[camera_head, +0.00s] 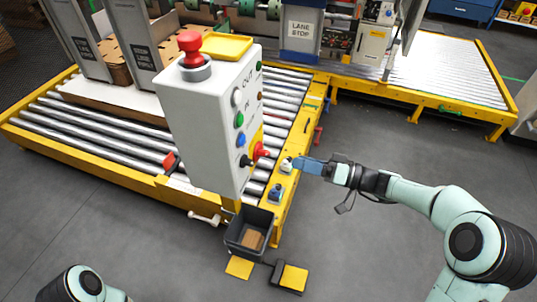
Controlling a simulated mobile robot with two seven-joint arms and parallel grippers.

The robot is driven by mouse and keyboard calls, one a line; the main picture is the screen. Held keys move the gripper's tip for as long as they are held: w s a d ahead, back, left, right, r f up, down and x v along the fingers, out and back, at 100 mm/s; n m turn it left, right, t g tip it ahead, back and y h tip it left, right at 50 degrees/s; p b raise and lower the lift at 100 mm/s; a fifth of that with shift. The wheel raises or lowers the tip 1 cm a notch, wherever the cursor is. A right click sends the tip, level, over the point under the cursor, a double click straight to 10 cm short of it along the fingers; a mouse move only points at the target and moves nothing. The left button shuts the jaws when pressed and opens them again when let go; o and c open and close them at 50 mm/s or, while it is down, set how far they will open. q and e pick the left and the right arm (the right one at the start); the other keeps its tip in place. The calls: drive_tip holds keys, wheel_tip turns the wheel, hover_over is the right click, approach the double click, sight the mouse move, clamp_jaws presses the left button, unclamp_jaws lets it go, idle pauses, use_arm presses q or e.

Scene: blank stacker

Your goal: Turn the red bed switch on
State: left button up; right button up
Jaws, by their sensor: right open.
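A light grey control box (205,125) stands at the middle of the head view. A red knob (261,151) sits on a yellow plate low on its right side, above a black knob (246,161). I cannot tell for sure that this red knob is the bed switch. My right gripper (300,165) reaches in from the right, its blue fingers open and pointing left, a little right of and below the red knob. Whether it touches anything is unclear. My left gripper is out of view; only part of my left arm shows at the bottom left.
A red mushroom button (190,45) and a yellow tray (226,46) top the box. White, green and blue buttons line its face. Small blue-and-white fittings (276,192) sit on the yellow rail. A dark bin (236,236) hangs below. Roller conveyors (90,130) lie behind; grey floor is open at right.

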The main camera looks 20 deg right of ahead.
sight(268, 154)
drive_tip(key=x, duration=0.9)
drive_tip(key=shift+w+a, duration=0.2)
drive_tip(key=shift+a, duration=0.1)
drive_tip(key=shift+f, duration=0.1)
drive_tip(key=c, duration=1.1)
